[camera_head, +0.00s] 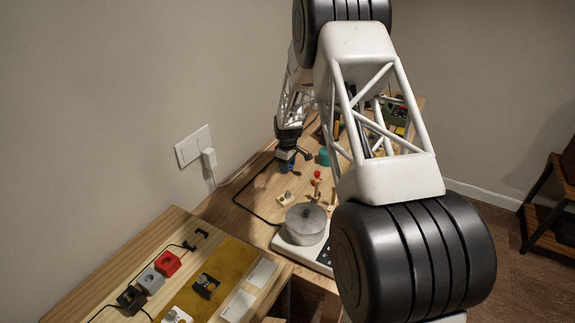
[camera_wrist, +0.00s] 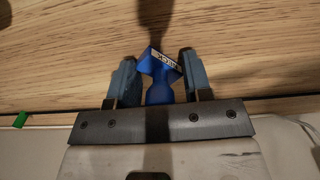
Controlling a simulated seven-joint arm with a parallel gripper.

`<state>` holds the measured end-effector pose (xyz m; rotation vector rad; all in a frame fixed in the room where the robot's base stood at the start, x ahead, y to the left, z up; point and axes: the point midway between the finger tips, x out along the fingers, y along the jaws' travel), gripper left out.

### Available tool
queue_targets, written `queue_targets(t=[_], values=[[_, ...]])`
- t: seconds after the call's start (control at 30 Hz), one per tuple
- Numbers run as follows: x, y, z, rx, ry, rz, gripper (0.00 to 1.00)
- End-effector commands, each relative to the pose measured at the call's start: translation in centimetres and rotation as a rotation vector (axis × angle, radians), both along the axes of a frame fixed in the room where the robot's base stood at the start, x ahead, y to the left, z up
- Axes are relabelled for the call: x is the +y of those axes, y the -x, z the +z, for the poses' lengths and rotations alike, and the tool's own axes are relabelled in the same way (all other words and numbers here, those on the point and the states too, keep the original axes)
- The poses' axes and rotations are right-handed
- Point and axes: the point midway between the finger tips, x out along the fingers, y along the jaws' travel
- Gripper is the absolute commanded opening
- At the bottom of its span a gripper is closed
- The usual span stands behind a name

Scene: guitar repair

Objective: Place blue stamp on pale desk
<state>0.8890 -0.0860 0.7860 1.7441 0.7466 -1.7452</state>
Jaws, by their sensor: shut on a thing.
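The blue stamp (camera_wrist: 161,78) sits between the two fingers of my gripper (camera_wrist: 158,82) in the wrist view, with a pale lettered strip on its end. The fingers are shut on it. In the head view my gripper (camera_head: 288,158) is small, over the back left of the farther wooden desk (camera_head: 235,200), with the blue stamp (camera_head: 287,167) at its tip. Pale wood grain (camera_wrist: 60,50) fills the wrist view beyond the fingers. I cannot tell whether the stamp touches the wood. A lighter wooden surface (camera_head: 110,262) lies near left.
A metal pot (camera_head: 306,224) stands on a white device (camera_head: 285,243) right of the near table. A teal cylinder (camera_head: 324,157) and a red-topped piece (camera_head: 317,176) stand close to my gripper. A black cable runs along the desk's left side. A red block (camera_head: 167,264) lies near left.

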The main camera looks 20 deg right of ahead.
Motion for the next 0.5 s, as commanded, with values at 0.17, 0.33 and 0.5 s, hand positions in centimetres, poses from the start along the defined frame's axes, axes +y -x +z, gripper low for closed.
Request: queue_targets(t=[0.17,0.33,0.5], values=[[0.00,0.00,-0.05,0.000,0.000,0.000,0.67],[0.00,0.00,-0.05,0.000,0.000,0.000,0.72],[0.00,-0.01,0.01,0.000,0.000,0.000,0.72]])
